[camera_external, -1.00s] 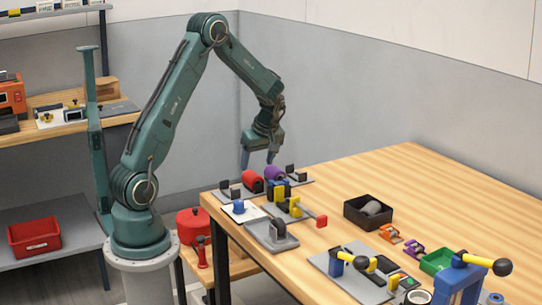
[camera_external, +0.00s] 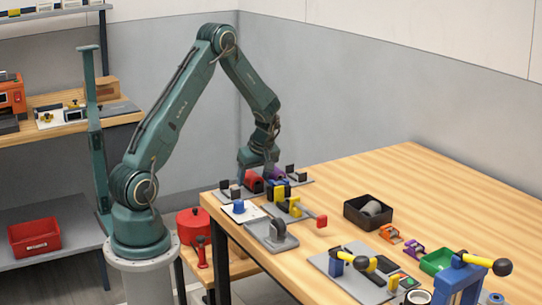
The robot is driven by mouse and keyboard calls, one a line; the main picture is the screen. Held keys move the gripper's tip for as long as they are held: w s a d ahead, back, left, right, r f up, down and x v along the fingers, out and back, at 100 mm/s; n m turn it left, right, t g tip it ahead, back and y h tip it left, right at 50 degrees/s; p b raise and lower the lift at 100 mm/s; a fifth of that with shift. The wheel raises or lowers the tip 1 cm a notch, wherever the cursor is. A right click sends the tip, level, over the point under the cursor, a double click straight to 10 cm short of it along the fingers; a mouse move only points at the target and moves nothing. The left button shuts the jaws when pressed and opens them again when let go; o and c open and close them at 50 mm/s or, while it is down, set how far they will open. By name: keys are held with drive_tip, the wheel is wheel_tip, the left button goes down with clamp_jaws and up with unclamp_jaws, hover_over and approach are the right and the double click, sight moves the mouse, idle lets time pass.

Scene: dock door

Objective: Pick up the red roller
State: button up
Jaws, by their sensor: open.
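The red roller (camera_external: 252,183) lies on a grey plate at the table's far left corner, among small black blocks. A purple roller (camera_external: 276,173) lies just to its right. My gripper (camera_external: 257,173) is open, pointing down, low over the red roller. Its fingers appear to be on either side of the red roller, but the tips are partly hidden, and I cannot tell whether they touch it. The right finger is close to the purple roller.
Blue and yellow blocks (camera_external: 281,190) stand close in front of the rollers. A black box (camera_external: 349,210) holding a grey roller is to the right. A grey tray (camera_external: 262,237) is nearer the front edge. The table's back right is clear.

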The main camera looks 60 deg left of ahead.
sight(254, 174)
idle(0.4)
drive_tip(key=c, duration=1.2)
drive_tip(key=shift+r, duration=0.1)
wheel_tip(254, 174, up, 20)
drive_tip(key=shift+f, duration=0.1)
idle(0.4)
